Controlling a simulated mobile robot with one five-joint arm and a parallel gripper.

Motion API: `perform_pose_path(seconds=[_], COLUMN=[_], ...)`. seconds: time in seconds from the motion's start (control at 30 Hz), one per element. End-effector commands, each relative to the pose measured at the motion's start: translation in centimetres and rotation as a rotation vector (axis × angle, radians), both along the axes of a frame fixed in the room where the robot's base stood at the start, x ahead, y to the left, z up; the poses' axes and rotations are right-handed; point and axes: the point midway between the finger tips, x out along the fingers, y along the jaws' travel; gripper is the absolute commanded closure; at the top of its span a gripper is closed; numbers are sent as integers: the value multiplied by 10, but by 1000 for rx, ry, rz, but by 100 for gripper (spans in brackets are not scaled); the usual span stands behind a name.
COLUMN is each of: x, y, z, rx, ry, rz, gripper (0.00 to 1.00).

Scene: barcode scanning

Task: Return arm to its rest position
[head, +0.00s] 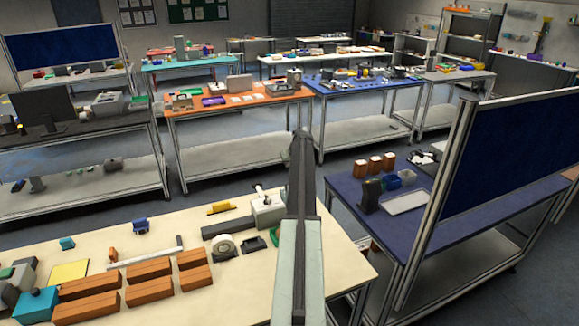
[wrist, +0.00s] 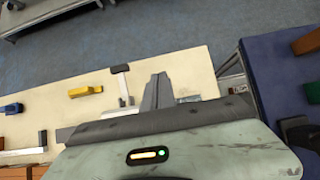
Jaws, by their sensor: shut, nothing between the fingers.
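My arm rises from the bottom middle of the head view, over the right end of a cream-topped table (head: 225,275). My gripper shows in the wrist view (wrist: 158,92) as a grey wedge, its fingers shut with nothing between them. In the head view the fingers cannot be made out clearly at the arm's dark far end. In the wrist view the gripper is above the same cream table (wrist: 195,65), apart from the blue table (wrist: 285,75) at right.
The cream table holds brown blocks (head: 147,291), a tape roll (head: 224,246) and a grey-white device (head: 267,210) close left of my arm. A blue table (head: 400,228) with a tall dark panel (head: 500,150) stands at right. Grey floor (head: 230,178) is open beyond.

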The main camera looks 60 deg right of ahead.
Motion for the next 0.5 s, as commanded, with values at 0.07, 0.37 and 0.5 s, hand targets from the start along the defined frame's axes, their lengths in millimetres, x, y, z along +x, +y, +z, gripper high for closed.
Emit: perform_pose_path(seconds=[0.07, 0.37, 0.5], x=[3, 3, 11], y=[-5, -7, -1], z=[21, 21, 20], rx=[-1, 0, 0], ry=[0, 1, 2], rz=[-1, -2, 7], gripper=[100, 100, 100])
